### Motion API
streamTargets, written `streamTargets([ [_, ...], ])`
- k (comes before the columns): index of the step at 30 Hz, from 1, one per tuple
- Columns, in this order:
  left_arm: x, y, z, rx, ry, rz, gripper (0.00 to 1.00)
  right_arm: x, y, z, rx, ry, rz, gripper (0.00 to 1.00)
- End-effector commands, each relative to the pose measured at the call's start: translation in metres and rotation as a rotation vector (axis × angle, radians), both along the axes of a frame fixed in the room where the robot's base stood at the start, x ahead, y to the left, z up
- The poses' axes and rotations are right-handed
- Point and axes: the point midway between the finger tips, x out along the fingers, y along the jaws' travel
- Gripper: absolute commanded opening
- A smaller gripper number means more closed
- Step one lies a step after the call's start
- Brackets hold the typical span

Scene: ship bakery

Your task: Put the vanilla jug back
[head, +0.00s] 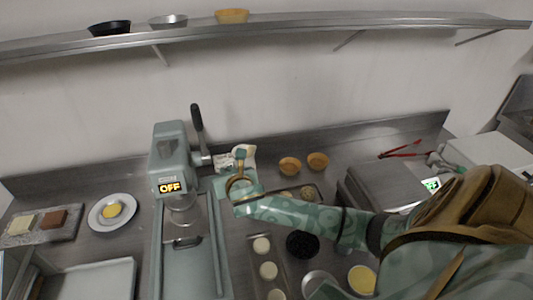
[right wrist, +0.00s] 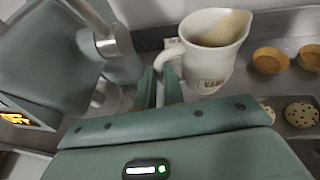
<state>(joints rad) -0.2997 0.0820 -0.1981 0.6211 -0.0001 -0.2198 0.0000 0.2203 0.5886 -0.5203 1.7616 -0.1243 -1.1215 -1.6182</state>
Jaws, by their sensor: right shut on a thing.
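The vanilla jug (right wrist: 212,45) is cream-white with a label low on its side, and it looks upright in the right wrist view. In the head view the jug (head: 246,157) shows beside the mixer, partly hidden by my right gripper (head: 239,175). My right gripper's fingers (right wrist: 160,82) are shut on the jug's handle. I cannot tell whether the jug's base touches the counter. My left gripper is not in view.
A mixer (head: 170,150) reading OFF stands just left of the jug. Two tan cups (head: 290,166) stand to its right, and a cookie tray (right wrist: 300,131) lies nearer. Red tongs (head: 402,152) lie farther right. A shelf (head: 290,27) with bowls runs above.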

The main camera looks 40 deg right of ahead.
Motion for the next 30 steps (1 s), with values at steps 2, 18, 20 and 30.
streamTargets([
  [2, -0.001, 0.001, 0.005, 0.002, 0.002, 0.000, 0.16, 0.004, -0.011, 0.000, -0.007, -0.001, -0.014, 0.00],
  [18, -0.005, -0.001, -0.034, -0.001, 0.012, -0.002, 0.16, 0.048, -0.113, -0.072, -0.007, 0.002, -0.020, 0.00],
  [20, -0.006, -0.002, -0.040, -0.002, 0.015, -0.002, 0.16, 0.051, -0.121, -0.082, -0.007, 0.001, -0.021, 0.00],
  [30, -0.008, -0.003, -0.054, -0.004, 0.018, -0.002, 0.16, 0.060, -0.141, -0.106, -0.006, 0.000, -0.019, 0.00],
])
